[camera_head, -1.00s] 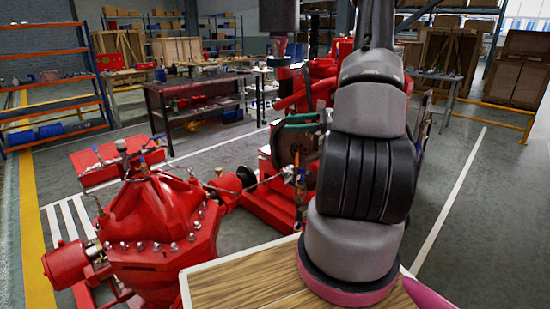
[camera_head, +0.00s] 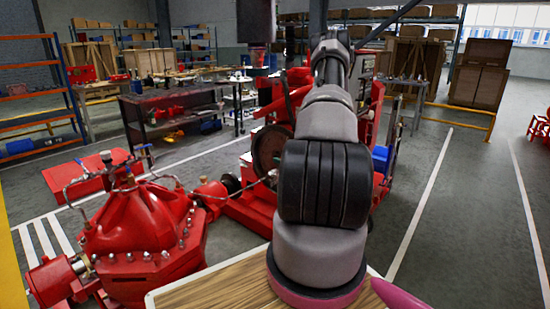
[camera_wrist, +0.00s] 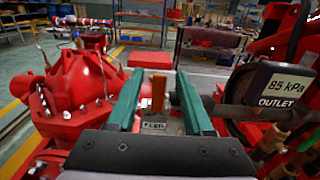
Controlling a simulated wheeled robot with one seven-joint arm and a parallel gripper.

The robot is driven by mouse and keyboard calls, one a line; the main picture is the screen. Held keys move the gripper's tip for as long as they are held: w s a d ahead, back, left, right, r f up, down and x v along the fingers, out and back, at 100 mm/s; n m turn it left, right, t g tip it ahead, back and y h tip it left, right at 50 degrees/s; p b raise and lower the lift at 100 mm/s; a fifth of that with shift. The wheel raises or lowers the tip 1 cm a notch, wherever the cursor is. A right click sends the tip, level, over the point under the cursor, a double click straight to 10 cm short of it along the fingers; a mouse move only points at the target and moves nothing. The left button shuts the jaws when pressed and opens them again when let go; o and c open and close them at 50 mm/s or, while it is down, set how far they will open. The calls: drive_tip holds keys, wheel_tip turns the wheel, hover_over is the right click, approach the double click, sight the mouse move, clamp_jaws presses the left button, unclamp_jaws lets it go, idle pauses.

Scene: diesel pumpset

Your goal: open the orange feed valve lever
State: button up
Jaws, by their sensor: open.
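The orange feed valve lever (camera_wrist: 158,92) stands upright in the middle of the wrist view, above a small label reading FEED (camera_wrist: 154,126). My gripper (camera_wrist: 158,78) is open, with one teal finger to the left of the lever and one to the right. Visible gaps separate the lever from both fingers in this view. I cannot tell how deep the lever sits between them. In the head view my own arm hides the gripper and the lever.
A red pump casing (camera_head: 140,235) with bolts and thin pipes is at the left, also in the wrist view (camera_wrist: 75,90). A gauge panel reading 85 kPa OUTLET (camera_wrist: 278,88) is close on the right, above brass fittings. A dark workbench (camera_head: 175,110) stands behind.

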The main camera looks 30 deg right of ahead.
drive_tip(key=shift+x, duration=2.1)
clamp_jaws()
